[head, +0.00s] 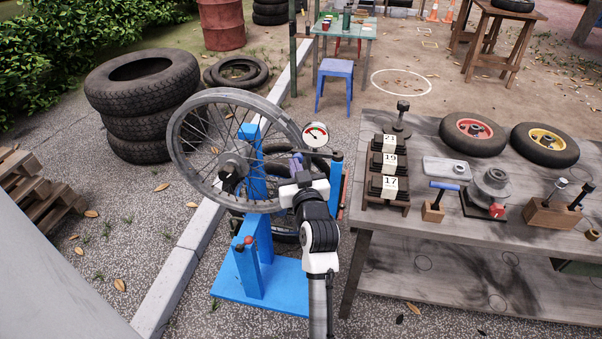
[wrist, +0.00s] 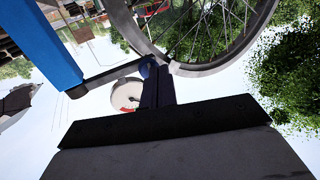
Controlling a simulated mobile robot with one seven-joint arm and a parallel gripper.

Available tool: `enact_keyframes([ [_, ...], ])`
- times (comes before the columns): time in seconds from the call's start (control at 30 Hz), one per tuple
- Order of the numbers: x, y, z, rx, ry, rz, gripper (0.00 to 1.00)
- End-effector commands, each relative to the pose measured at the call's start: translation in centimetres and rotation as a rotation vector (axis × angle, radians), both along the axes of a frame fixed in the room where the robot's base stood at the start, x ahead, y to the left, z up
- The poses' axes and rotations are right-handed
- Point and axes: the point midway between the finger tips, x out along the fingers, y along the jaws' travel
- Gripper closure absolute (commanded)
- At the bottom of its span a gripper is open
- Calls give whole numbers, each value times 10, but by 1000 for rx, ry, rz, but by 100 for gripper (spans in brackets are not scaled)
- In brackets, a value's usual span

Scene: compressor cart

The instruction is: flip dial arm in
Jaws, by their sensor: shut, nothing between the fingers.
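The dial gauge (head: 315,135), white-faced with red and green marks, is beside the right side of the spoked wheel (head: 181,165) on the blue stand (head: 262,290). Its dark dial arm (head: 322,154) runs left from the short blue post (head: 335,185). My gripper (head: 297,160) is shut and empty, just below and left of the dial. In the wrist view the shut fingertips (wrist: 150,68) overlap the dial arm's end (wrist: 112,76) close to the rim (wrist: 200,68); I cannot tell if they touch. The fingers partly hide the dial (wrist: 126,94) there.
A grey workbench (head: 400,237) stands at right with a rack of numbered blocks (head: 388,172), two small wheels and tools. Stacked tires (head: 142,90) and a concrete curb (head: 185,255) are at left. A blue stool (head: 335,78) stands behind the stand.

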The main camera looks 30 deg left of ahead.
Motion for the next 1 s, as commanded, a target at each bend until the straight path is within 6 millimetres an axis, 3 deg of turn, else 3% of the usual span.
enact_keyframes([
  [0.3,8,10,0,-1,-1,0,100],
  [1.0,9,13,3,3,-6,2,100],
])
